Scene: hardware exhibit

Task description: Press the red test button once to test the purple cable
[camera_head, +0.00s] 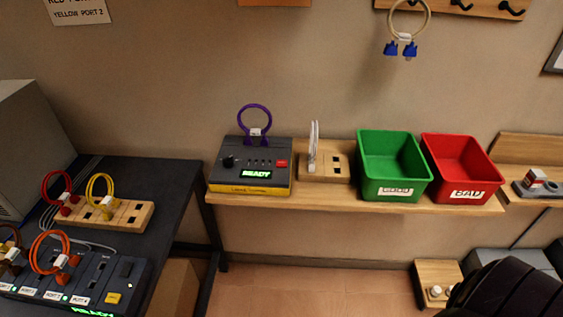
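The purple cable (254,118) stands as an upright loop at the back of the dark grey tester (222,177), with a white tag near its lower ends. The red test button (281,163) is on the right of the tester's top face. The tester's green display (255,174) reads READY. Neither of my grippers shows in this view, and nothing touches the button or the cable.
The tester shares a wooden shelf (300,201) with a wooden block (322,175), a green bin (388,188) and a red bin (460,188). A dark table (165,185) at left holds a cable rack (135,215) and a port box (125,270). A white-looped cable (410,12) hangs above.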

